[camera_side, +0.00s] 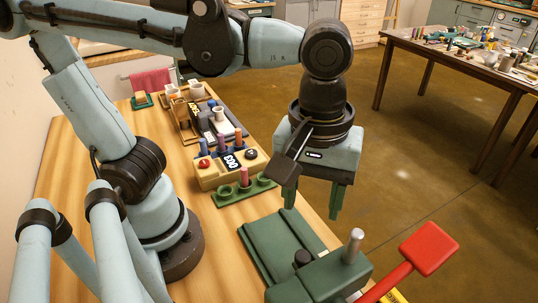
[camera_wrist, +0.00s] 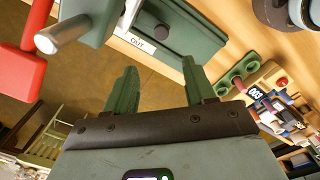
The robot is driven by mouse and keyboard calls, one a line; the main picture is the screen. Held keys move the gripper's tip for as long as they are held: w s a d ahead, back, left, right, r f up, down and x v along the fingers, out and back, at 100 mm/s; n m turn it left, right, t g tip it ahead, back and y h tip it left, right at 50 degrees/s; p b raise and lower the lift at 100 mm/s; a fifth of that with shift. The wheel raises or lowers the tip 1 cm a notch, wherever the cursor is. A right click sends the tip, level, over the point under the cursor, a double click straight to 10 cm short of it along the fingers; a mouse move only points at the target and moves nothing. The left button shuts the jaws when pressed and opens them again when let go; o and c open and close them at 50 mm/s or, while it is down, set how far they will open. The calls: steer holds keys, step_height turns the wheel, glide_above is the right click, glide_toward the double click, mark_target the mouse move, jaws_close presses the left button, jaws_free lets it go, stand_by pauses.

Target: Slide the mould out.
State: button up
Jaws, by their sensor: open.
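A dark green press (camera_side: 320,280) stands at the front edge of the table. It has a flat green bed (camera_side: 275,240), a black knob (camera_side: 302,258) and an upright metal rod (camera_side: 353,246). In the wrist view the press shows a black round knob (camera_wrist: 161,32) beside a white label reading "OUT" (camera_wrist: 136,43). I cannot pick out the mould as a separate piece. My gripper (camera_side: 313,198) has green fingers pointing down, apart and empty, above and behind the press near the table's right edge. Its fingers also show in the wrist view (camera_wrist: 159,68), apart from the knob.
A red-ended lever (camera_side: 428,248) sticks out from the press past the table edge. A green holder (camera_side: 246,190) with round cups and a wooden box with a display (camera_side: 231,162) stand behind the bed. Beyond the table's right edge is open floor (camera_side: 410,190).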

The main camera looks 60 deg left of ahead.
mark_target(303, 255)
steer(key=shift+s+d+f, duration=0.1)
steer(key=shift+f, duration=1.85)
steer(key=shift+s+d+f, duration=0.1)
steer(key=shift+f, duration=1.9)
steer(key=shift+s+d+f, duration=0.1)
steer(key=shift+f, duration=1.85)
jaws_close()
